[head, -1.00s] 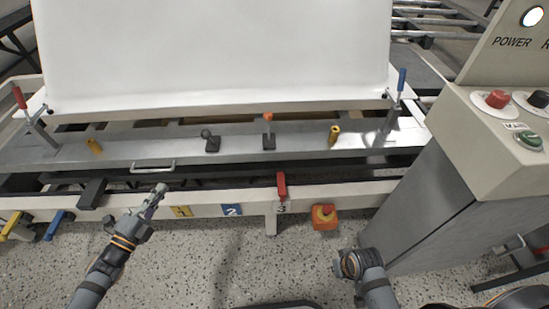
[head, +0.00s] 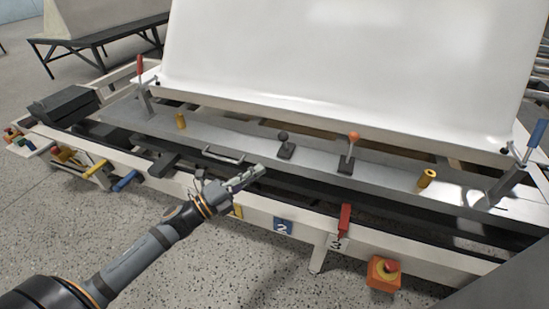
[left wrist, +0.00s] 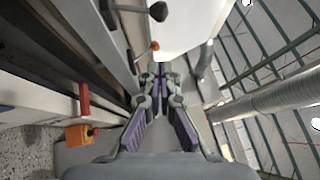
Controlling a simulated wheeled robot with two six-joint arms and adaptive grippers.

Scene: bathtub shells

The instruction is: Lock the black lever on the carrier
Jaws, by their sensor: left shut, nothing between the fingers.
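The black lever (head: 283,138) is a short stick with a round black knob on a small dark base, on the carrier's grey metal rail (head: 220,133). Its stick looks shorter than that of the orange-knobbed lever (head: 353,137) to its right. My left gripper (head: 260,170) is shut and empty, in front of the rail, below and left of the black lever and apart from it. In the left wrist view the black knob (left wrist: 158,12) is at the top, beyond the fingers (left wrist: 159,68). My right gripper is out of view.
A metal handle (head: 223,156) and yellow pegs (head: 181,121) (head: 427,178) stand on the rail. Red-handled (head: 140,66) and blue-handled (head: 537,133) clamps flank the large white shell (head: 350,70). A red lever (head: 344,220) and emergency stop button (head: 386,268) sit at the front.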

